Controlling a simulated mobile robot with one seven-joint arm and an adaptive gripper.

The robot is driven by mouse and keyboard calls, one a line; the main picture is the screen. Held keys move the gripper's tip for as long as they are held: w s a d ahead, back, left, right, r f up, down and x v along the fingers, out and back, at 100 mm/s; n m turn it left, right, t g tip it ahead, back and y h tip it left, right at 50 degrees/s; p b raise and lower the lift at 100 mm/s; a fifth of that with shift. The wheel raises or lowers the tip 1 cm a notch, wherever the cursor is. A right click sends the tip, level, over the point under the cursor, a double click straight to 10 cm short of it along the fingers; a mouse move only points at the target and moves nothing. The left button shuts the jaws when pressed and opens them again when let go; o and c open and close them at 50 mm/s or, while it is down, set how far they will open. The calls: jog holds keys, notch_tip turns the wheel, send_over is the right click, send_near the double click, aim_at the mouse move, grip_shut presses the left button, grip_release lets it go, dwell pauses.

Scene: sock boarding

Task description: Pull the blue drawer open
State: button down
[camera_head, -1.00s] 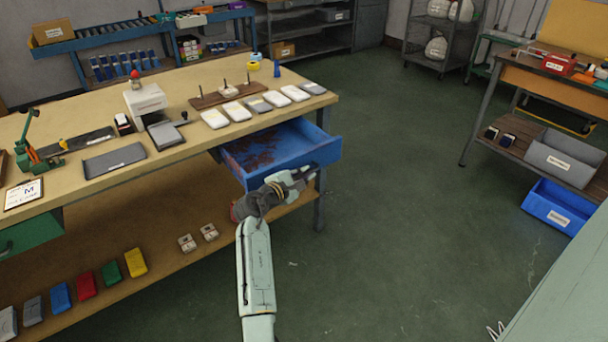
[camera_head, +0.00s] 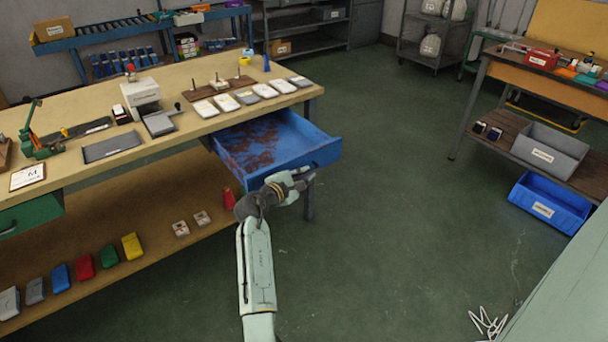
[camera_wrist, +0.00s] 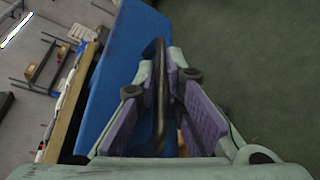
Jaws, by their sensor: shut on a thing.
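The blue drawer (camera_head: 250,179) under the workbench top is pulled well out, and its stained interior shows in the head view. Its blue front also fills the left middle of the wrist view (camera_wrist: 118,70). My gripper (camera_head: 306,177) is at the drawer's front face. In the wrist view my gripper (camera_wrist: 178,115) has its purple-padded fingers on either side of the dark bar handle (camera_wrist: 160,85), shut on it. The exact contact between pads and handle is partly hidden.
The workbench (camera_head: 75,100) carries several pale packets, a white device (camera_head: 139,93) and a green press (camera_head: 37,140). A bench leg (camera_head: 309,203) stands behind my gripper. A blue bin (camera_head: 550,205) sits at the far right.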

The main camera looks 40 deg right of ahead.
jog(key=c, duration=2)
grip_release()
jog(key=shift+o, duration=0.2)
jog(key=v, duration=1.2)
jog(key=shift+w+f, duration=0.1)
